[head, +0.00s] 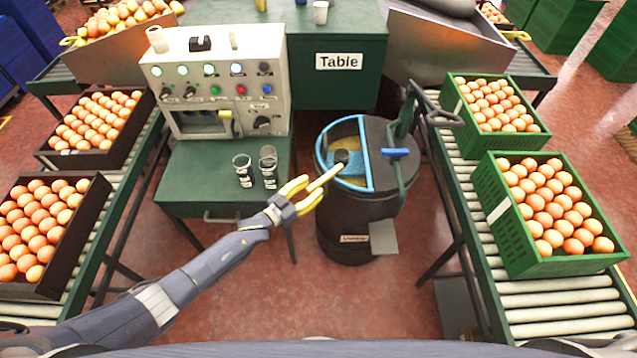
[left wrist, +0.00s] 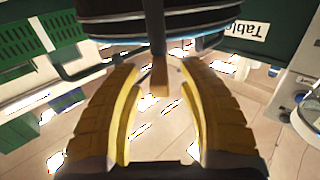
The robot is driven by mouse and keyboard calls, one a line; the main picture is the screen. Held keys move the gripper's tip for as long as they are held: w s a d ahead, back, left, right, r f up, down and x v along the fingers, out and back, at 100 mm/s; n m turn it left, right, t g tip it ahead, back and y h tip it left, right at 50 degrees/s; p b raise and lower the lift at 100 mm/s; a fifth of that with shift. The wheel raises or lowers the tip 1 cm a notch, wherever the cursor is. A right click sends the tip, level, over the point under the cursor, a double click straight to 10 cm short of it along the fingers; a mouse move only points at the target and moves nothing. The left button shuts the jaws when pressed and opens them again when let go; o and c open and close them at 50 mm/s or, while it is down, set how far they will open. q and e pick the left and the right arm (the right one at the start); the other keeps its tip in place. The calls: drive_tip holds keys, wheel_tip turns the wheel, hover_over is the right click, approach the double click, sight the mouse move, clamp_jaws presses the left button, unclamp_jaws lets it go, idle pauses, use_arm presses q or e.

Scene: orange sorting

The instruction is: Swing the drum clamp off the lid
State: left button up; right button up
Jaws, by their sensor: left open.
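A dark drum (head: 345,232) stands in the middle of the head view. Its lid (head: 385,135) is dark on the right, with a blue-framed, see-through half on the left. A dark green lever (head: 404,120) with a blue piece (head: 395,152) stands at the lid's right side; I cannot tell whether it is the clamp. A pale-ended handle (head: 326,179) runs from a dark knob on the lid toward my left gripper (head: 311,188). That gripper is open at the drum's upper left. In the left wrist view the handle's tip (left wrist: 160,82) lies between the spread yellow fingers (left wrist: 160,100).
A green table (head: 225,185) with a control box (head: 215,75) and two glass jars (head: 256,168) stands left of the drum. Roller conveyors with crates of orange fruit (head: 540,205) flank both sides. Red floor is clear in front of the drum.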

sight(318, 182)
use_arm(q)
drive_tip(key=shift+x, duration=1.6)
clamp_jaws()
